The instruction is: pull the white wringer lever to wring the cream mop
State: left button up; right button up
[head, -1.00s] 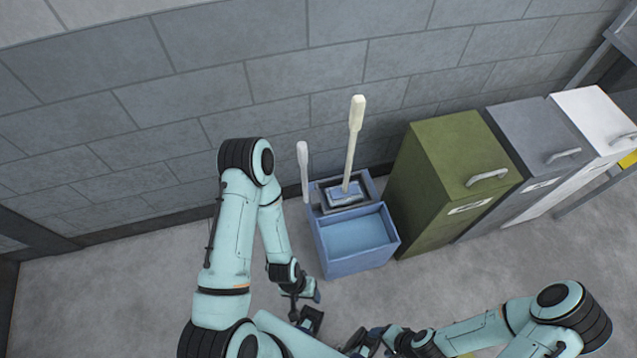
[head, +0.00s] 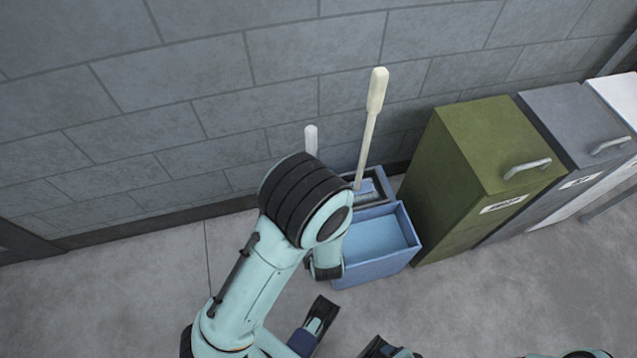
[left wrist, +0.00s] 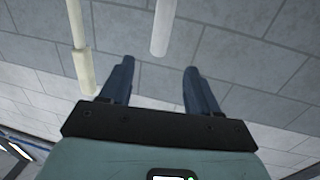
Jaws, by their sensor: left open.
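The white wringer lever (head: 311,140) stands upright behind my left arm in the head view; its lower part is hidden. The cream mop (head: 377,95) stands with its handle up and slightly tilted, its head in the wringer (head: 374,187) at the back of the blue bucket (head: 410,262). In the left wrist view, which looks inverted, the lever (left wrist: 163,25) hangs from the top, beyond the gap between my fingers, and the mop handle (left wrist: 82,65) is to its left. My left gripper (left wrist: 157,75) is open and empty, apart from the lever. My right gripper is barely in the head view, at the bottom edge.
An olive bin (head: 470,175), a grey bin (head: 555,130) and a white bin (head: 610,100) stand right of the bucket. A grey block wall (head: 180,90) is close behind. The floor (head: 120,290) at left is clear.

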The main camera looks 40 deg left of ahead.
aim_at(311, 140)
pick_arm(q)
jog(key=b+x, duration=0.1)
jog(key=x, duration=1.2)
jog(key=shift+a+r, duration=0.1)
jog(key=shift+a, duration=0.1)
pick_arm(e)
jog(key=shift+w+d+f+t, duration=0.25)
jog(key=shift+w+f, duration=0.15)
jog(key=shift+w, duration=0.1)
jog(key=shift+w+d+f+t, duration=0.15)
jog(key=shift+w+d+f, duration=0.05)
jog(key=shift+w+f, duration=0.2)
